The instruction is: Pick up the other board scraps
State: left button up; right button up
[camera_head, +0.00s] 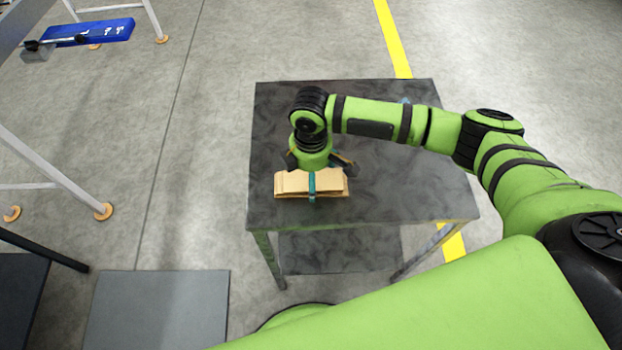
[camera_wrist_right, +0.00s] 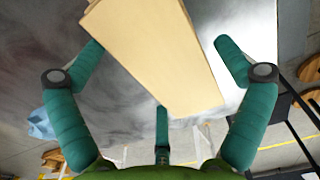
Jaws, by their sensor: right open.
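The board scraps (camera_head: 290,184) are a tan stack of flat pieces on the dark table, near its front edge. In the right wrist view they show as a long tan slab (camera_wrist_right: 150,50) running from the top toward the lower right. My right gripper (camera_head: 316,172) is over the stack, pointing down. Its teal fingers are spread; in the right wrist view the open gripper (camera_wrist_right: 160,68) has fingers to the left and right of the slab and one below it. Contact cannot be told. One finger hides part of the stack's front. My left gripper is not in view.
The dark table (camera_head: 270,120) is otherwise mostly bare. A small blue item (camera_head: 405,101) lies behind my right forearm; a pale blue crumpled piece (camera_wrist_right: 40,123) shows in the wrist view. A grey plate (camera_head: 157,308) and metal frame legs (camera_head: 60,180) are at left.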

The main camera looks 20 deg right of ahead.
jog(key=c, duration=0.9)
